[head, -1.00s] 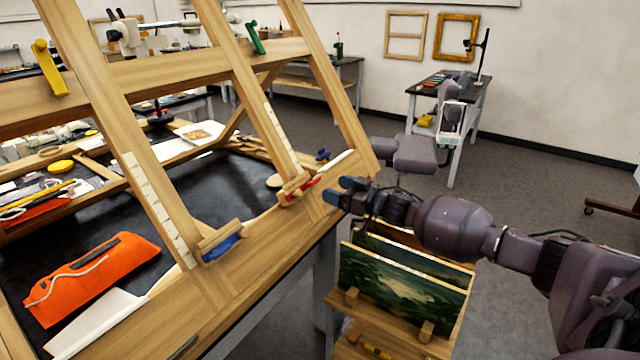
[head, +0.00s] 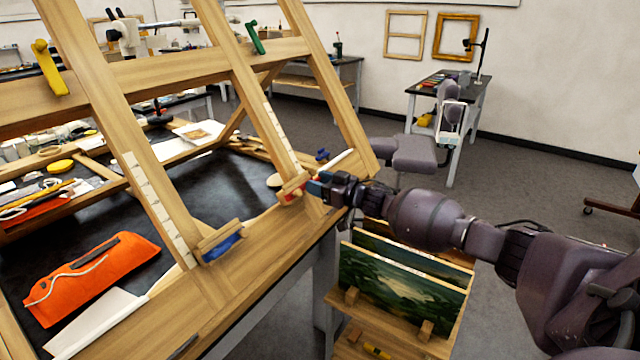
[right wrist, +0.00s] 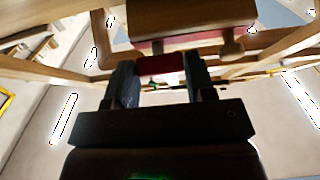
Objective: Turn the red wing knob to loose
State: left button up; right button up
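The red wing knob (head: 292,198) sits at the foot of the middle slanted wooden bar, on a small wooden block (head: 294,183). It is partly hidden by my right gripper (head: 318,183), which comes from the right with its blue-grey fingertips close to it. In the right wrist view the red knob (right wrist: 160,67) lies ahead, across the gap between the two fingers (right wrist: 161,86). The fingers stand wide apart. I cannot tell whether they touch the knob. My left gripper is not in view.
The wooden easel frame (head: 215,285) carries a blue knob (head: 222,246), a yellow lever (head: 49,68) and a green lever (head: 255,39). An orange pouch (head: 92,276) lies on the black surface. Paintings (head: 400,285) stand in a wooden rack under my right arm.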

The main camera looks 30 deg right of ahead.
jog(key=c, duration=0.4)
